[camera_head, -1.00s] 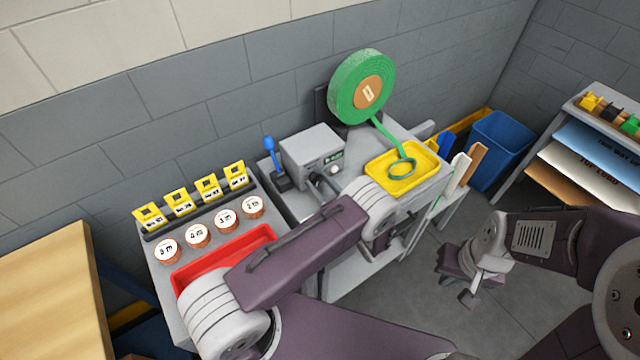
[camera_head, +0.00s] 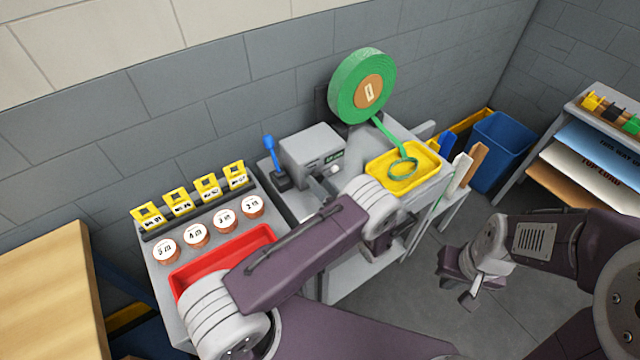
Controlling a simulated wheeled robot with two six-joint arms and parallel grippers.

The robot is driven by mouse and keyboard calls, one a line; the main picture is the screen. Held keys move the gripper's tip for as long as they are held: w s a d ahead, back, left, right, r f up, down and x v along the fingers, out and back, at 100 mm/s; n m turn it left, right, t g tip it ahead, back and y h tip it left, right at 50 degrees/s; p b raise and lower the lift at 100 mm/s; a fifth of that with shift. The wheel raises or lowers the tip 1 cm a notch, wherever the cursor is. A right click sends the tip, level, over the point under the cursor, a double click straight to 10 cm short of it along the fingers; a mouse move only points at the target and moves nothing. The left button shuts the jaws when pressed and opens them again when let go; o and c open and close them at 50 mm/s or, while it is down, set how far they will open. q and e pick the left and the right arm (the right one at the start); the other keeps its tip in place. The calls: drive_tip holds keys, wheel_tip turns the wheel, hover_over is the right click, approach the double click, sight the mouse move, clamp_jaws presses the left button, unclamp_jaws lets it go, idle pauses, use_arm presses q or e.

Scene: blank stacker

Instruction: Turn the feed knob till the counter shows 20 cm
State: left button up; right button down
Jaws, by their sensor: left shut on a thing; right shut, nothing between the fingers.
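The grey feed machine (camera_head: 312,150) stands on the bench. Its small dark counter (camera_head: 334,158) has greenish digits too small to read. My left arm reaches across the bench, and my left gripper (camera_head: 328,180) is at the front of the machine just below the counter. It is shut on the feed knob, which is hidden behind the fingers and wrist. My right gripper (camera_head: 468,297) is shut and empty, low over the floor at the right, away from the bench.
A green roll (camera_head: 345,88) feeds a strip into a yellow tray (camera_head: 432,153). A blue-handled lever (camera_head: 269,146) is left of the machine. A red tray (camera_head: 262,235), several round labelled tins and yellow holders are further left. A blue bin (camera_head: 500,150) stands right.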

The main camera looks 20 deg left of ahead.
idle(0.3)
use_arm(q)
drive_tip(key=o, duration=1.4)
drive_tip(key=shift+d, duration=0.1)
drive_tip(key=b+v, duration=0.1)
drive_tip(key=v, duration=0.8)
